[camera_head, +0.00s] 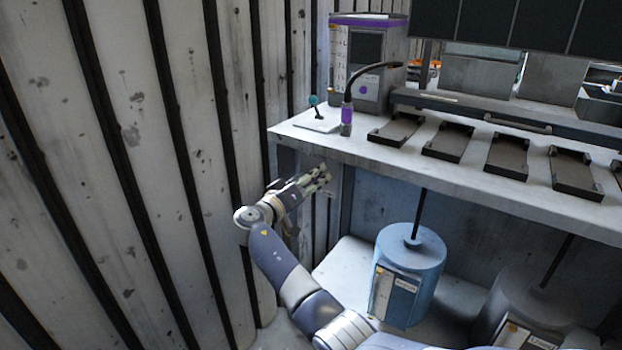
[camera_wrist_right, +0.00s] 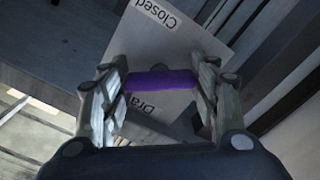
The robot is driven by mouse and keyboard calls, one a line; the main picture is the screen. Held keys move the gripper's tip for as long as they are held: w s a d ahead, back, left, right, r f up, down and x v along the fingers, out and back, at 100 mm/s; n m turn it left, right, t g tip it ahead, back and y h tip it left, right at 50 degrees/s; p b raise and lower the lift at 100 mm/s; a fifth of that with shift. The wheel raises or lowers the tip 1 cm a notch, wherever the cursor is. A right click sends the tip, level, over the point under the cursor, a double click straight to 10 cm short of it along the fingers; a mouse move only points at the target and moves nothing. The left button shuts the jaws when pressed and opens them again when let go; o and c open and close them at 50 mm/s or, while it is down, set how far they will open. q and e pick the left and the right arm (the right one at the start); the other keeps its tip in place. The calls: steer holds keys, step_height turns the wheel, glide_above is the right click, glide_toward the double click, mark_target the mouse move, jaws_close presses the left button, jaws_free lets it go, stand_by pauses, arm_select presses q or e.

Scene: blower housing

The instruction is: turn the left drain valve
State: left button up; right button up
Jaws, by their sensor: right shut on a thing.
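In the right wrist view a purple valve handle (camera_wrist_right: 160,81) lies crosswise between the two fingers of my right gripper (camera_wrist_right: 160,95), which is shut on its ends. Behind the handle is a pale plate (camera_wrist_right: 190,45) with the label "Closed" and a second label, partly hidden, reading "Dra". In the head view my right gripper (camera_head: 322,178) is at the left front end of the workbench, just below its top. The handle is too small or hidden to make out there. My left gripper is not in view.
A ribbed wall (camera_head: 160,130) is close on the left.

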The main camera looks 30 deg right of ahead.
steer(key=n+p, duration=0.3)
steer(key=n, duration=0.4)
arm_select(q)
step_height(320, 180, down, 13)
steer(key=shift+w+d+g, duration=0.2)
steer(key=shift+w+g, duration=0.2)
arm_select(e)
steer(key=shift+w+n, duration=0.1)
steer(key=shift+n, duration=0.8)
steer(key=shift+f, duration=0.1)
steer(key=o, duration=1.1)
steer(key=shift+a, duration=0.15)
steer(key=v, duration=1.1)
steer(key=shift+s+a, duration=0.2)
steer(key=shift+a, duration=0.15)
